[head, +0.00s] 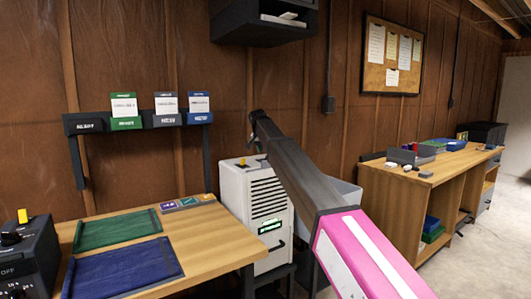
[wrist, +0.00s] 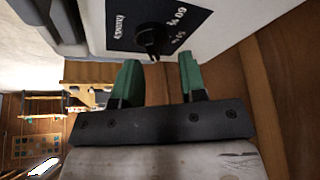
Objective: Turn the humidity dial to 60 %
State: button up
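The humidity dial (wrist: 150,40) is a dark round knob on a black label plate (wrist: 186,22) in the wrist view. White print beside it includes "60 %" and a smaller, blurred figure; "Humidity" is partly legible at the left. I cannot tell where the knob points. My gripper (wrist: 160,72) has two green-tipped fingers spread apart with nothing between them, just short of the dial and apart from it. In the head view the white dehumidifier (head: 237,193) stands beyond the wooden table, with a green display. My arm crosses in front of it, and the dial is not discernible there.
A wooden table (head: 208,238) with green and blue mats is at the left, a black box (head: 28,250) at its edge. A wooden bench (head: 390,190) stands at the right. A dark wall shelf (head: 262,30) hangs above.

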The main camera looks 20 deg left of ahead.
jog(key=w+v, duration=0.1)
jog(key=v, duration=0.9)
jog(key=shift+r, duration=0.55)
dwell(0.4)
jog(key=shift+s+a+r, duration=0.1)
jog(key=shift+s, duration=0.1)
jog(key=v, duration=1)
jog(key=shift+r, duration=0.25)
